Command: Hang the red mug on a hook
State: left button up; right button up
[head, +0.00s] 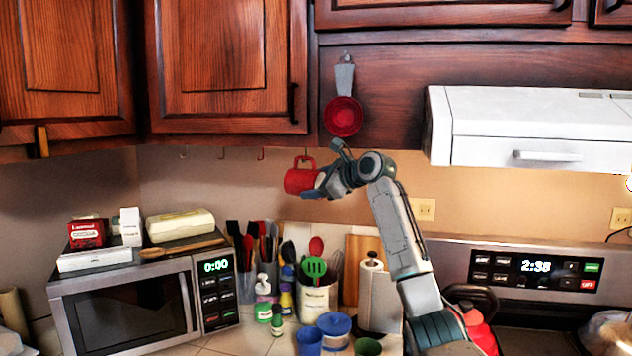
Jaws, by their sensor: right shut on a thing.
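The red mug (298,181) is up under the wall cabinet, tilted, with its handle at the top. My right gripper (318,187) is shut on the mug at its right side. Several small hooks (222,153) hang in a row from the underside of the cabinet. The hook (261,154) left of the mug is empty. The mug's handle is close to the hooks, but I cannot tell whether it touches or goes around one. My left gripper is not in view.
A microwave (125,306) with boxes on top stands at the left. Utensil holders, cups and a paper towel roll (380,295) crowd the counter below. A red scoop (343,117) hangs on the cabinet panel, just above my right wrist. A white range hood (535,128) is at the right.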

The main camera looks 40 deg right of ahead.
dwell(0.4)
jog(key=o, duration=1.3)
jog(key=shift+s, duration=0.1)
jog(key=shift+c, duration=0.2)
